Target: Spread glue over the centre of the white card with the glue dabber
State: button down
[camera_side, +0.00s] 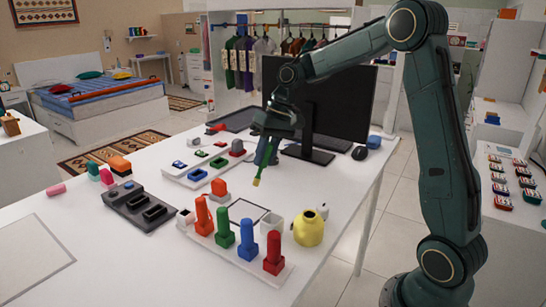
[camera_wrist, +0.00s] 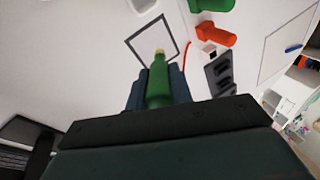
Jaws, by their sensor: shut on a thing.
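My gripper (camera_side: 268,150) is shut on a green glue dabber (camera_side: 262,170) with a yellowish tip, which points down above the table. In the wrist view the dabber (camera_wrist: 158,82) sits between the two fingers (camera_wrist: 160,92). A small white card (camera_side: 248,211) with a dark border lies on the table behind the row of coloured pegs. It also shows in the wrist view (camera_wrist: 150,40), where the dabber's tip overlaps its near edge. In the side view the tip is above and behind the card, apart from it.
Red, green, blue and orange pegs (camera_side: 247,240) stand close in front of the card. A yellow round pot (camera_side: 309,228) is to its right, a dark slotted block (camera_side: 140,205) to its left. A monitor (camera_side: 322,95) stands behind. The table's front left is mostly clear.

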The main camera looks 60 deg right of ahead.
jog(key=shift+f, duration=1.4)
jog(key=shift+r, duration=0.5)
jog(key=shift+f, duration=0.15)
